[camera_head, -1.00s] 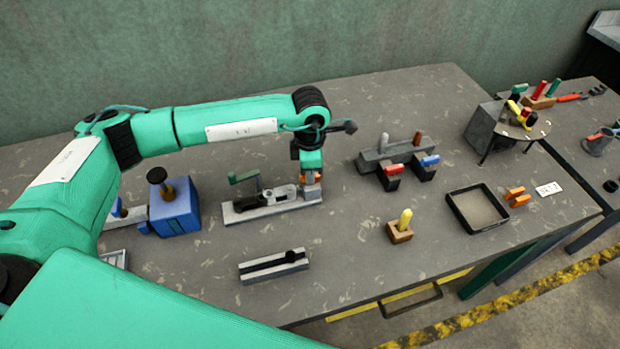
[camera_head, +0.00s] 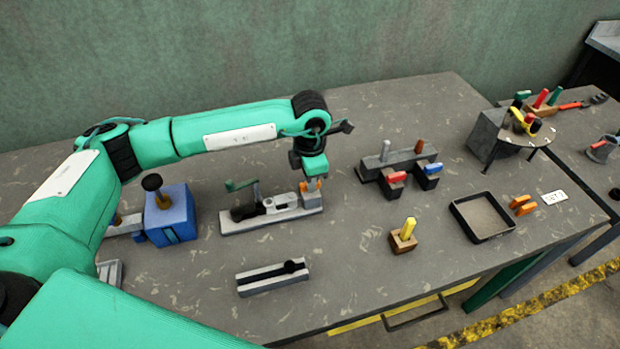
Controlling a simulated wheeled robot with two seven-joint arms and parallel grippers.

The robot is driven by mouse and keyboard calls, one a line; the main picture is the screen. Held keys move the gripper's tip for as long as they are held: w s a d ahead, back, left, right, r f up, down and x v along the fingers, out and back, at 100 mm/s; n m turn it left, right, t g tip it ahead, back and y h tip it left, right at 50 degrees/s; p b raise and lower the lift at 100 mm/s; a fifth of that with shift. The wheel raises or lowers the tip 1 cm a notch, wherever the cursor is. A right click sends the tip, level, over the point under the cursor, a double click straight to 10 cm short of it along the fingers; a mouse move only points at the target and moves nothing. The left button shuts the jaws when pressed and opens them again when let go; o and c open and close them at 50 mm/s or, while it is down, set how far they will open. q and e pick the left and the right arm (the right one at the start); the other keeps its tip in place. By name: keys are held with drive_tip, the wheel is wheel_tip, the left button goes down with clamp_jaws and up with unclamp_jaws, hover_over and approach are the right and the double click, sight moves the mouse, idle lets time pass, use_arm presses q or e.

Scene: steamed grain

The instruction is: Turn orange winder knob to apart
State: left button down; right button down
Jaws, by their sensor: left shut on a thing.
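The orange winder knob (camera_head: 310,185) sits at the right end of a grey winder fixture (camera_head: 270,219) on the table. My left gripper (camera_head: 312,180) reaches down over it from above and is shut on the knob; the fingers hide part of it. The fixture carries a green crank handle (camera_head: 242,185) and a dark part at its left. My right gripper is not in view.
A blue box with a black knob (camera_head: 171,218) stands left of the fixture. A grey slotted block (camera_head: 272,278) lies in front. A block with a yellow peg (camera_head: 403,236), a black tray (camera_head: 482,217) and a grey rack (camera_head: 398,162) stand to the right.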

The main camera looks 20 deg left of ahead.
use_arm(q)
drive_tip(key=c, duration=1.4)
unclamp_jaws()
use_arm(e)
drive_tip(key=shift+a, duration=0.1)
